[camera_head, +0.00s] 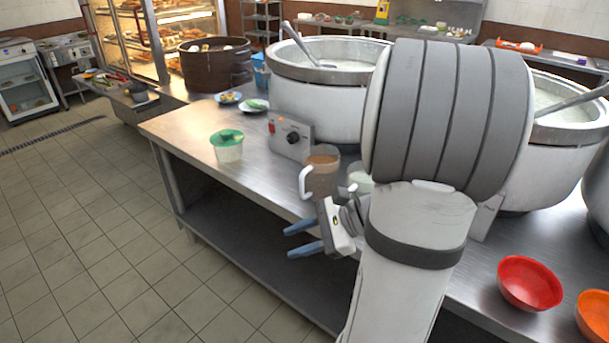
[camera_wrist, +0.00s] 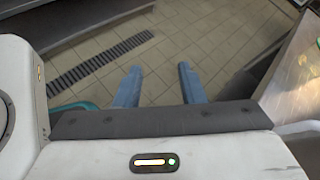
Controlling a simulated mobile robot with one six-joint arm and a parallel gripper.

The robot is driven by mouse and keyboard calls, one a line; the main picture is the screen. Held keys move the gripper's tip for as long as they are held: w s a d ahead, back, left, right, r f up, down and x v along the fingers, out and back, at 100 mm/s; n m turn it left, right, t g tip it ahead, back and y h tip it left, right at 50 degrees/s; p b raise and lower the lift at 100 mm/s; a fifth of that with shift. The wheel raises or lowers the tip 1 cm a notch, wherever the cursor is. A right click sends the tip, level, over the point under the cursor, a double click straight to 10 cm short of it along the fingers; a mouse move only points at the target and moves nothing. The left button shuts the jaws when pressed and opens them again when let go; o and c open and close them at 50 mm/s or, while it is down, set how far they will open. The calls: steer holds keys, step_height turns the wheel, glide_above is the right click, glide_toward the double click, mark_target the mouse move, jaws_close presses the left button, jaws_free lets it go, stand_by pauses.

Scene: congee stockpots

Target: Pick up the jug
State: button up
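The jug (camera_head: 321,172) stands on the steel counter in the head view, in front of a large stockpot. It is see-through with brown contents and a white handle on its left side. My gripper (camera_head: 301,238) is in front of the counter's edge, below and in front of the jug and apart from it. Its two blue fingers are spread with nothing between them. The wrist view also shows the open fingers (camera_wrist: 157,85) over the tiled floor. The jug is not visible in the wrist view.
A green-lidded tub (camera_head: 228,147) stands left of the jug on the counter (camera_head: 185,128). A pale container (camera_head: 359,177) is close at the jug's right, partly hidden by my arm. Stockpots (camera_head: 318,105) stand behind. Red (camera_head: 529,283) and orange bowls (camera_head: 596,318) are at the right.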

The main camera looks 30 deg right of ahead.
steer(key=d+f+m+t+h+b, duration=0.1)
steer(key=d+m+t, duration=0.2)
steer(key=d, duration=0.3)
steer(key=d+f+m+t+h+b, duration=0.1)
steer(key=d+f+m+t+h, duration=0.1)
steer(key=d+m+t, duration=0.2)
steer(key=d+f+m+t+h+b, duration=0.1)
steer(key=d+m+t, duration=0.2)
steer(key=d+m, duration=0.2)
steer(key=shift+d+f+t+b, duration=0.15)
steer(key=shift+d+t+b, duration=0.05)
steer(key=shift+d, duration=0.75)
steer(key=shift+d+f+t+b, duration=0.15)
steer(key=shift+d+t, duration=0.05)
steer(key=shift+d, duration=0.75)
steer(key=shift+h, duration=0.3)
steer(key=x, duration=0.7)
steer(key=shift+w+d+r, duration=0.3)
steer(key=shift+w+r, duration=0.05)
jaws_close()
steer(key=shift+d+r, duration=0.1)
steer(key=shift+r, duration=0.05)
